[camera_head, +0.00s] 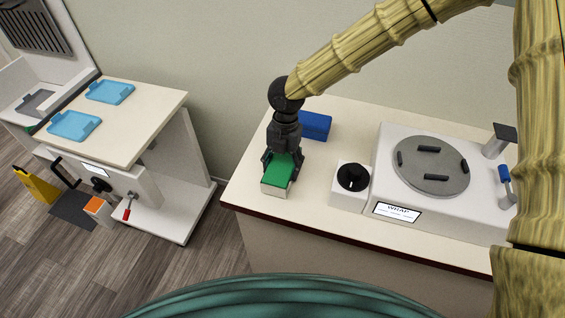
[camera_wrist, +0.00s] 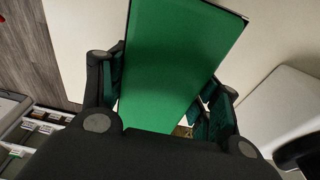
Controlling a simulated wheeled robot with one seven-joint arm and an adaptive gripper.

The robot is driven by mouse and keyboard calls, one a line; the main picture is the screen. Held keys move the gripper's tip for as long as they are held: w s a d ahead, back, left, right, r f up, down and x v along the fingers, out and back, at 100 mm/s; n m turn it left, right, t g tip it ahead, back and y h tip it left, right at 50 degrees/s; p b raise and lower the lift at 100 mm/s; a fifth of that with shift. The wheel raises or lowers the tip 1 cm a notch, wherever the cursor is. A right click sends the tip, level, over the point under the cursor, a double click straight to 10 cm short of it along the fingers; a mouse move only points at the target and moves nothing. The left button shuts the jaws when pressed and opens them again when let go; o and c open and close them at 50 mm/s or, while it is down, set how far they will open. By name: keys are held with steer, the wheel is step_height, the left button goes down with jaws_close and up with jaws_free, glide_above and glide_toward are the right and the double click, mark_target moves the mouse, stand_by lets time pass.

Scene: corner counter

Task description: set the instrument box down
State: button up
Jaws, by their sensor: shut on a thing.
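The instrument box (camera_head: 277,179) has a green top and pale sides. It is at the left part of the counter (camera_head: 247,192) in the head view. My gripper (camera_head: 282,162) points down over it and is shut on it, with a finger on each side. In the wrist view the green top of the box (camera_wrist: 175,65) fills the middle, between the dark fingers of my gripper (camera_wrist: 165,95). The underside of the box is hidden, so I cannot tell whether it touches the counter.
A blue box (camera_head: 316,125) stands behind my gripper. A white machine with a grey turntable (camera_head: 432,178) and a black knob (camera_head: 353,177) is to the right. A lower bench with blue trays (camera_head: 74,125) stands left, across a floor gap. The counter's front left is clear.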

mark_target(284, 157)
steer(key=shift+f, duration=0.1)
steer(key=o, duration=1.5)
steer(key=shift+c, duration=0.2)
step_height(284, 157, up, 12)
steer(key=w+b, duration=0.1)
steer(key=b, duration=0.1)
steer(key=shift+w+d, duration=0.3)
steer(key=shift+w, duration=0.05)
